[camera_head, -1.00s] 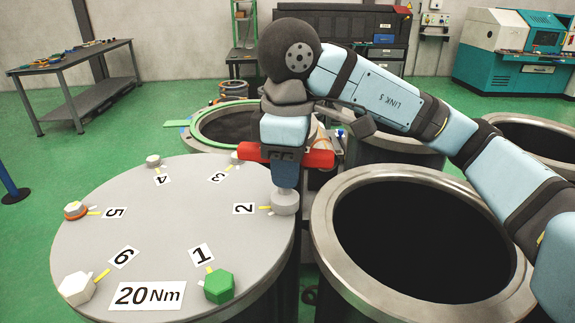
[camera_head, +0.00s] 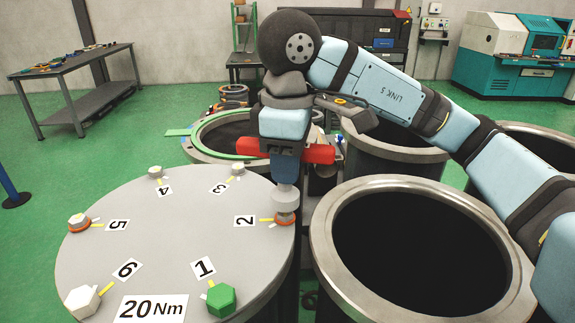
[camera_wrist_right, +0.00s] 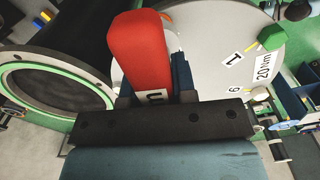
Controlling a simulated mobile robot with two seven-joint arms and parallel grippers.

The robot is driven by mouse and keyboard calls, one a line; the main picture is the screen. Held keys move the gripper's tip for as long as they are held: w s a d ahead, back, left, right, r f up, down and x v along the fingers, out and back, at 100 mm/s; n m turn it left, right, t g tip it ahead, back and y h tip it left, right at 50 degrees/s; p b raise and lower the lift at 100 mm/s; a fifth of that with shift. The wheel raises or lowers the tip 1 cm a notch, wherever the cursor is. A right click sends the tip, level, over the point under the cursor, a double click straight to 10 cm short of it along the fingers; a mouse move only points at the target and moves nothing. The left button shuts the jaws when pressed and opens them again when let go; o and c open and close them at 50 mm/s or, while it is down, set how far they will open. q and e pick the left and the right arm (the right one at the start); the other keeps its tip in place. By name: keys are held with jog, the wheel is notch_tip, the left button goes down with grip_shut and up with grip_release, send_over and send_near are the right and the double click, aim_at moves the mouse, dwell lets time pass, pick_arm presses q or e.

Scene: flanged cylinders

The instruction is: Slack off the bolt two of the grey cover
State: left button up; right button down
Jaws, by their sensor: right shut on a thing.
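The grey cover (camera_head: 170,235) lies on a cylinder at front left, with bolts numbered one to six. Bolt two (camera_head: 285,218) is at its right edge by the "2" label, with an orange ring showing around it. My right gripper (camera_head: 284,148) is shut on a red and blue tool (camera_head: 318,153), which points down with its pale socket (camera_head: 285,197) directly over bolt two. I cannot tell whether the socket touches the bolt. The tool's red end (camera_wrist_right: 140,50) fills the middle of the right wrist view. My left gripper is not in view.
Bolt one (camera_head: 221,299) has a green head; bolt six (camera_head: 82,301) is white; bolt five (camera_head: 79,222) has an orange ring. An open flanged cylinder (camera_head: 330,215) stands close on the right. A green-rimmed cylinder (camera_head: 190,150) is behind. A workbench (camera_head: 70,75) stands back left.

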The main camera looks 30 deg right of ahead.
jog(key=shift+r+p, duration=0.8)
jog(key=shift+r, duration=0.8)
jog(key=shift+f, duration=0.1)
